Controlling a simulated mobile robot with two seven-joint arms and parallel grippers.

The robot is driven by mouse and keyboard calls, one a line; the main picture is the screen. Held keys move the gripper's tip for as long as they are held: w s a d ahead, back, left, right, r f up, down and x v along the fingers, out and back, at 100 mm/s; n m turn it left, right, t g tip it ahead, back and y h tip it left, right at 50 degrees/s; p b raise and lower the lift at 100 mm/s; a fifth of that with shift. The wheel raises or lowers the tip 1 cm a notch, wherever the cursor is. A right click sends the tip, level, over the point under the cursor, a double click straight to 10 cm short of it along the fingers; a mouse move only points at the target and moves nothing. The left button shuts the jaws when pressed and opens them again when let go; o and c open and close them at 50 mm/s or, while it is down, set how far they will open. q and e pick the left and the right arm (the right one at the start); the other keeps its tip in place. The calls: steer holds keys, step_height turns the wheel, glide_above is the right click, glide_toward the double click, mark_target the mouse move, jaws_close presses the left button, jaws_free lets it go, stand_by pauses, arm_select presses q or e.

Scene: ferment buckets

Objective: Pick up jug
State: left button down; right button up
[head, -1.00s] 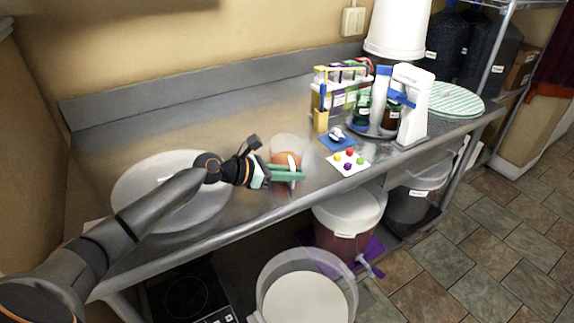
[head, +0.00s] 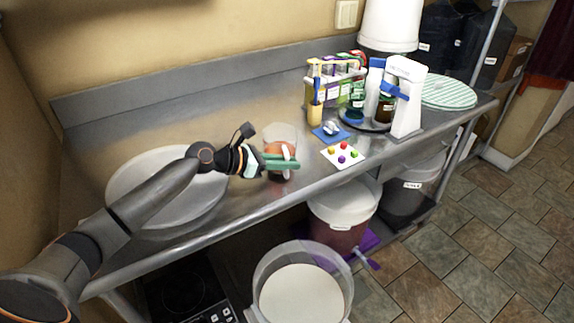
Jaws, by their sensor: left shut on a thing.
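The jug (head: 281,137) is a clear vessel with orange-red contents and a pale handle. It stands upright on the steel counter, left of the card with coloured dots. My left gripper (head: 282,162) comes in from the left with its green fingers at the jug's front, shut on the jug at its handle side. The fingers hide part of the jug's lower front. I cannot tell whether the jug's base is clear of the counter. My right gripper is not in view.
A wide white basin (head: 150,172) is left on the steel counter (head: 230,115). The dotted card (head: 343,155), a blue pad (head: 331,133), a bottle rack (head: 335,85) and a white stand (head: 408,100) are to the right. Buckets stand below the front edge.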

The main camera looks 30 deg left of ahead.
arm_select(q)
steer(key=shift+r, duration=0.65)
steer(key=s+d+r+p, duration=0.2)
steer(key=s+d+r, duration=0.1)
steer(key=s+r, duration=0.7)
steer(key=shift+s, duration=1.7)
steer(key=shift+s+d+r+p, duration=0.1)
steer(key=shift+r+p, duration=0.05)
steer(key=shift+p, duration=0.15)
steer(key=c, duration=1.5)
jaws_free()
jaws_close()
